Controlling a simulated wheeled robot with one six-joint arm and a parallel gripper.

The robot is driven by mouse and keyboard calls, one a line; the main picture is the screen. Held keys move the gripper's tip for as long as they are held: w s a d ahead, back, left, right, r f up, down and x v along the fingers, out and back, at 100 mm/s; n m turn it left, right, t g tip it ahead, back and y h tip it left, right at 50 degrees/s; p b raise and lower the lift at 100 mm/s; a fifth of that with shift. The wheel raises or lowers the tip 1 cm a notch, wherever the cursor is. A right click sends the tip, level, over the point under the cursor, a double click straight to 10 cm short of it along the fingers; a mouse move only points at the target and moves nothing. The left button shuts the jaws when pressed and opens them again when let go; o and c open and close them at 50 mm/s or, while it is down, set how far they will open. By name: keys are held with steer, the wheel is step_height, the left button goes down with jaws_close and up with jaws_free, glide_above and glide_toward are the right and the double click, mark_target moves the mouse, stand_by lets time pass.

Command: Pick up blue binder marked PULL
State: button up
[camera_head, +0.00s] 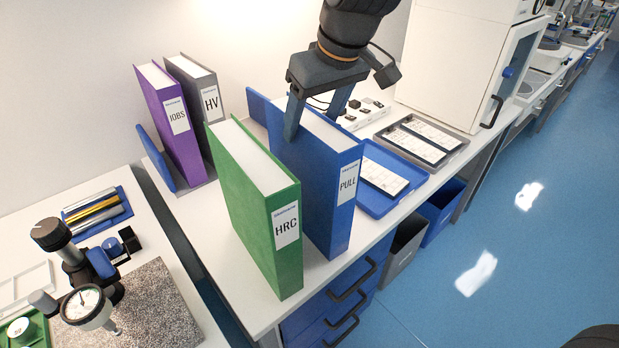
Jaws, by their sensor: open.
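The blue binder marked PULL (341,205) stands upright on the white bench, its labelled spine facing the front edge. The green binder marked HRC (262,215) stands just left of it. My gripper (318,125) is above the blue binder, jaws open and pointing down. One finger is at the left side of the binder's top, by the gap to the green binder; the other is near its right side, partly hidden. I cannot tell whether the fingers touch the binder.
A purple binder marked JOBS (179,130) and a grey HV binder (205,95) stand back left. A blue tray (375,203) and a grey tray (462,146) lie right. A white cabinet (450,60) stands behind. A dial gauge (84,304) is on the left bench.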

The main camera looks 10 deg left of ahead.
mark_target(309, 179)
steer(key=x, duration=0.1)
steer(key=p+x, duration=0.1)
steer(key=x, duration=0.2)
steer(key=shift+s+a, duration=0.2)
steer(key=shift+s, duration=0.1)
steer(key=shift+w+a+f, duration=0.15)
steer(key=shift+w+f, duration=0.1)
steer(key=shift+f, duration=0.35)
steer(key=shift+f, duration=0.25)
steer(key=shift+c, duration=0.2)
steer(key=shift+r, duration=0.1)
jaws_close()
